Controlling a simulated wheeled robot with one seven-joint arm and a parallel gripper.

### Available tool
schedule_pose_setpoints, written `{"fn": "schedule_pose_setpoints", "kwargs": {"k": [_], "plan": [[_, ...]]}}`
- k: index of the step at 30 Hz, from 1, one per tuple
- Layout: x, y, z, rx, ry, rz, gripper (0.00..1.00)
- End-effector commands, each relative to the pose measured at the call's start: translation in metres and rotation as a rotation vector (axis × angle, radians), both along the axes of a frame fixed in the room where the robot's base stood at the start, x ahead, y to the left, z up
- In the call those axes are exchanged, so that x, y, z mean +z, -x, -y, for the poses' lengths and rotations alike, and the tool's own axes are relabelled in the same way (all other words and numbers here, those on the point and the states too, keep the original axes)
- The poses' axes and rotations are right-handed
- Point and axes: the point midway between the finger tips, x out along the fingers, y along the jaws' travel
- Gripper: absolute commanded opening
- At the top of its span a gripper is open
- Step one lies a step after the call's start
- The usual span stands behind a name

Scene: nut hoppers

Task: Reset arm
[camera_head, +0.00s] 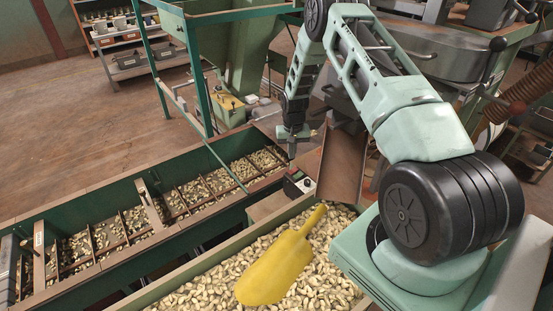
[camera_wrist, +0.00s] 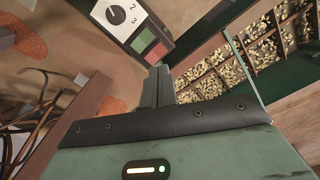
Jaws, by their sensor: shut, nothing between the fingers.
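My arm rises from the lower right of the head view, bends at the top and hangs down at the centre. My gripper (camera_head: 292,152) points downward there, with a small control box (camera_head: 298,183) just below it. In the wrist view, the fingers of my gripper (camera_wrist: 158,85) are together with nothing between them.
A yellow scoop (camera_head: 275,263) lies on nuts in the front hopper (camera_head: 150,296). A long green sorting trough (camera_head: 105,262) with divided compartments of nuts runs along the left. A brown chute (camera_head: 342,163) stands right of my gripper. Open floor (camera_head: 60,140) lies at the back left.

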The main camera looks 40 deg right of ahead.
Motion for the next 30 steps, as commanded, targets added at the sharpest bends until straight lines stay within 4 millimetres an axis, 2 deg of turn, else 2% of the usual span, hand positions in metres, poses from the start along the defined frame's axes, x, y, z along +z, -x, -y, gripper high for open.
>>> {"fn": "schedule_pose_setpoints", "kwargs": {"k": [7,11,14,17,18,20,21,23,24,26,29,30], "plan": [[0.000,0.000,0.000,0.000,0.001,0.001,0.00],[0.017,-0.007,-0.021,0.035,-0.008,0.009,0.00],[0.047,-0.014,-0.063,0.104,-0.027,0.023,0.00],[0.087,-0.014,-0.122,0.206,-0.051,0.034,0.00],[0.104,-0.011,-0.146,0.250,-0.061,0.037,0.00],[0.128,-0.003,-0.183,0.318,-0.073,0.043,0.00],[0.143,0.005,-0.206,0.366,-0.081,0.045,0.00],[0.165,0.020,-0.241,0.438,-0.092,0.047,0.00],[0.180,0.033,-0.264,0.488,-0.099,0.049,0.00],[0.200,0.055,-0.296,0.566,-0.106,0.050,0.00],[0.232,0.101,-0.343,0.703,-0.113,0.050,0.00],[0.243,0.122,-0.359,0.759,-0.113,0.050,0.00]]}}
